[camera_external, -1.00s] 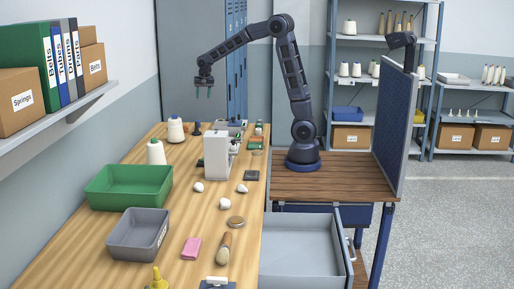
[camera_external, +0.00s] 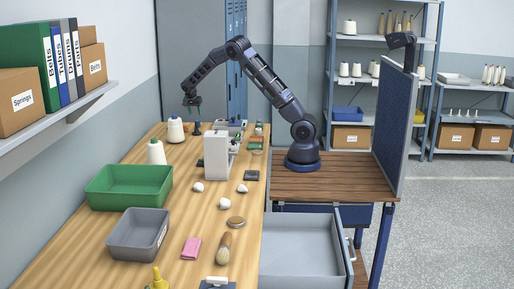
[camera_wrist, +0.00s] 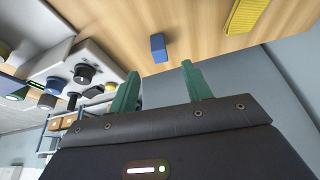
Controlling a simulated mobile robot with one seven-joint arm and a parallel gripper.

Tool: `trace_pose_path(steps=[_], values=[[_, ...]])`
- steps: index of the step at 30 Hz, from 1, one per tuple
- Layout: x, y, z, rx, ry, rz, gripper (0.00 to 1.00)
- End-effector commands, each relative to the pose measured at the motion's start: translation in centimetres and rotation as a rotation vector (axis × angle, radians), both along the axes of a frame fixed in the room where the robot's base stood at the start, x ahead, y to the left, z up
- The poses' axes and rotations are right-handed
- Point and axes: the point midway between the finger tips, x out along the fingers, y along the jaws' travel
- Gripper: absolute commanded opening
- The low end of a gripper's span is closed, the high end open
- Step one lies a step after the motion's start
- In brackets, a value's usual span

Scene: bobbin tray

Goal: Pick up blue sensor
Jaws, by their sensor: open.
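A small blue block (camera_wrist: 158,47), which looks like the blue sensor, lies on the wooden bench top in the wrist view. It sits just beyond and between my two green fingertips, apart from both. My gripper (camera_wrist: 160,73) is open, with nothing between its fingers. In the external view my gripper (camera_external: 192,103) hangs above the far end of the bench, near the white thread cone. A small dark blue thing (camera_external: 196,129) stands below it there; I cannot tell whether it is the same block.
A yellow ribbed piece (camera_wrist: 246,15) lies right of the block in the wrist view. A white thread cone (camera_external: 175,131) and a white-grey machine (camera_external: 217,156) stand near. A green bin (camera_external: 130,187) and a grey bin (camera_external: 137,234) are at the bench's near end.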

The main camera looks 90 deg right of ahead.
Motion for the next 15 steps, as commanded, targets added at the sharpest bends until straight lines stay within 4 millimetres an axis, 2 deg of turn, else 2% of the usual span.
trace_pose_path(steps=[9, 15], values=[[-0.3, -1.5, -3.9, 0.002, 0.003, 0.0, 0.49], [-0.4, -2.1, -5.0, 0.002, 0.001, 0.0, 0.49]])
